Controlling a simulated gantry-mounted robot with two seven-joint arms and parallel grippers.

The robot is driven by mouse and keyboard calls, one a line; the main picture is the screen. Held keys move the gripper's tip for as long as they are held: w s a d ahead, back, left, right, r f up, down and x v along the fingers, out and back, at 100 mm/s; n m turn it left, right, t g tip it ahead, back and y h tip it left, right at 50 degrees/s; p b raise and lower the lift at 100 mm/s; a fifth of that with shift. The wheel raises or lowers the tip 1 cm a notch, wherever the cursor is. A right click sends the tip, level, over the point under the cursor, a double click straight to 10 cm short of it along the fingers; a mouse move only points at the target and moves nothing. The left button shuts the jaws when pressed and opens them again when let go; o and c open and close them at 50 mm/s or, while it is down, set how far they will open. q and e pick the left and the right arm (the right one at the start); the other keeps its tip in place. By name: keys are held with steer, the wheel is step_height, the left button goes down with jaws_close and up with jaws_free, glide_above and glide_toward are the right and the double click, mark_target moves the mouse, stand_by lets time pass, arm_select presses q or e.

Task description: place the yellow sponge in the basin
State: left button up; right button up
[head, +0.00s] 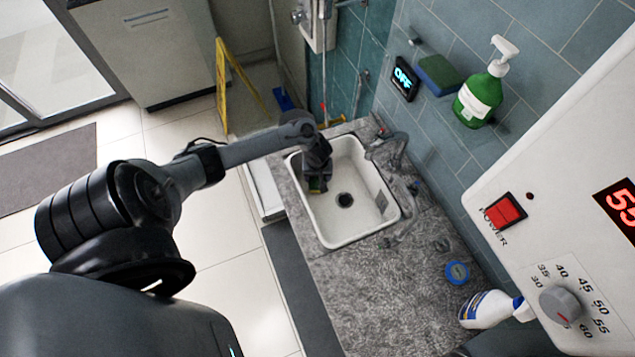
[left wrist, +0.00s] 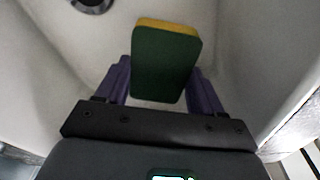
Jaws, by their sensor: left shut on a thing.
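The sponge with a yellow layer and a dark green layer (left wrist: 166,62) is between the purple fingers of my left gripper (left wrist: 165,85), which is shut on it. In the head view my left gripper (head: 317,175) points down inside the left part of the white basin (head: 335,236), with a small green and yellow bit of the sponge (head: 317,186) showing below it. The basin's pale walls and the drain (left wrist: 92,4) show around the sponge in the left wrist view. I cannot tell whether the sponge touches the basin floor. My right gripper is not in view.
The faucet (head: 388,147) stands at the basin's right edge. A blue and green sponge (head: 438,74) and a green soap bottle (head: 478,98) are by the tiled wall. A blue round item (head: 457,272) and a white spray bottle (head: 487,309) are on the grey counter (head: 375,290).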

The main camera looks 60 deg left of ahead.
mark_target(318, 179)
arm_select(q)
steer(key=shift+f+b, duration=0.95)
steer(key=shift+f, duration=1.05)
steer(key=shift+f, duration=0.15)
steer(key=o, duration=1)
steer(key=shift+c, duration=0.2)
